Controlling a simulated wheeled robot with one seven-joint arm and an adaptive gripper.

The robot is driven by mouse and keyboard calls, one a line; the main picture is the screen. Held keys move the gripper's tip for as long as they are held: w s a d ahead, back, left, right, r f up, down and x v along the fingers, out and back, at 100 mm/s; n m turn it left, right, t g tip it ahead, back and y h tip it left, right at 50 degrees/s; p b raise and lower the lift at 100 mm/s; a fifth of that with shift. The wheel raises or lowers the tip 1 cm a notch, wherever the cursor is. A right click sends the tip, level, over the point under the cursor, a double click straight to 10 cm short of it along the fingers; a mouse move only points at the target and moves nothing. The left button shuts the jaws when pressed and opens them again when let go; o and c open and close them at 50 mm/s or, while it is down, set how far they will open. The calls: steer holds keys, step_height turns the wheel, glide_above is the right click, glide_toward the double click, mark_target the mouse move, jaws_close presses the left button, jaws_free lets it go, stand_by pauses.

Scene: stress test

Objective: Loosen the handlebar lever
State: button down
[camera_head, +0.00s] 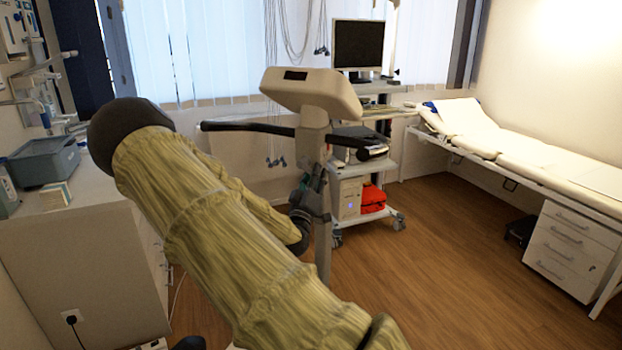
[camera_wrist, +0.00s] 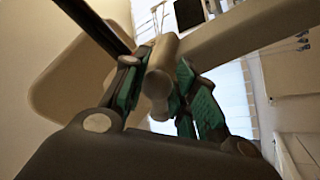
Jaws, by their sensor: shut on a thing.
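The exercise bike's beige console (camera_head: 312,92) and upright post (camera_head: 316,220) stand in the middle of the head view, with a dark handlebar (camera_head: 248,127) reaching left. My gripper (camera_head: 307,187) is beside the post, below the handlebar, partly hidden by my covered arm. In the wrist view my gripper (camera_wrist: 158,75) has its green-padded fingers on both sides of a beige, rounded handlebar lever (camera_wrist: 163,52) and is shut on it. The dark handlebar (camera_wrist: 97,22) passes at upper left there. The lever cannot be made out in the head view.
A cabinet (camera_head: 85,260) with a grey-blue bin (camera_head: 45,162) stands at left. A wheeled cart (camera_head: 365,195) with a monitor (camera_head: 358,45) is behind the bike. An exam couch (camera_head: 530,150) and drawers (camera_head: 568,245) are at right. The wooden floor (camera_head: 440,270) between is clear.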

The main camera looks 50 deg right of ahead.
steer(key=shift+d+r, duration=0.15)
steer(key=shift+r, duration=0.4)
steer(key=c, duration=1.2)
jaws_free()
steer(key=shift+c, duration=0.2)
steer(key=shift+o, duration=0.2)
steer(key=shift+s, duration=0.15)
steer(key=shift+a+f, duration=0.2)
steer(key=shift+f, duration=0.05)
steer(key=shift+f, duration=0.1)
steer(key=v, duration=1.1)
steer(key=shift+s+a, duration=0.15)
steer(key=shift+a, duration=0.2)
steer(key=shift+c, duration=0.2)
